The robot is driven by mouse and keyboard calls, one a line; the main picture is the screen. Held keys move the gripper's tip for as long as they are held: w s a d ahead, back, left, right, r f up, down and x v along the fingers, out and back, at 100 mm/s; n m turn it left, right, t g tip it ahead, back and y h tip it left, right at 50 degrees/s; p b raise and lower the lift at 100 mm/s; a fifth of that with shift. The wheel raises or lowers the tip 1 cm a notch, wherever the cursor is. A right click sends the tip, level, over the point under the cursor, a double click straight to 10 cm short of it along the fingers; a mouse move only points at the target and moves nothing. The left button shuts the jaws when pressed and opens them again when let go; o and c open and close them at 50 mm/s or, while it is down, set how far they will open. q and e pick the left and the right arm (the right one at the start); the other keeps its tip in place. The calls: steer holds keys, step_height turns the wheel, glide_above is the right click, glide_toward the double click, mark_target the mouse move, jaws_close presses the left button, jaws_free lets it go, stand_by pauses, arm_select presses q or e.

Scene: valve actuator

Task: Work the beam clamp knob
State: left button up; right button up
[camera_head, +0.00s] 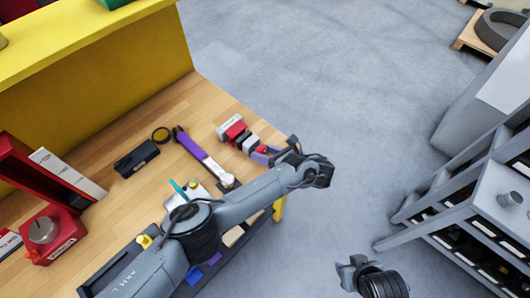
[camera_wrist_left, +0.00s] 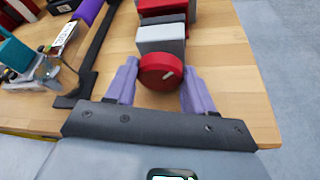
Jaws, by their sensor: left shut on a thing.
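The beam clamp (camera_head: 238,132), a row of red, white and dark blocks, lies near the right edge of the wooden bench. In the head view the left gripper (camera_head: 264,152) reaches the clamp's near end, and the knob shows only slightly there. My right gripper (camera_head: 352,266) hangs over the floor, apart from the bench; its jaw opening is unclear.
A red device with a grey dial (camera_head: 43,230) stands at the far left. Grey shelving (camera_head: 460,210) stands at right, across open floor.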

arm_select(q)
steer(key=o, duration=1)
steer(key=shift+o, duration=0.2)
steer(key=p+v, duration=0.2)
steer(key=v, duration=0.9)
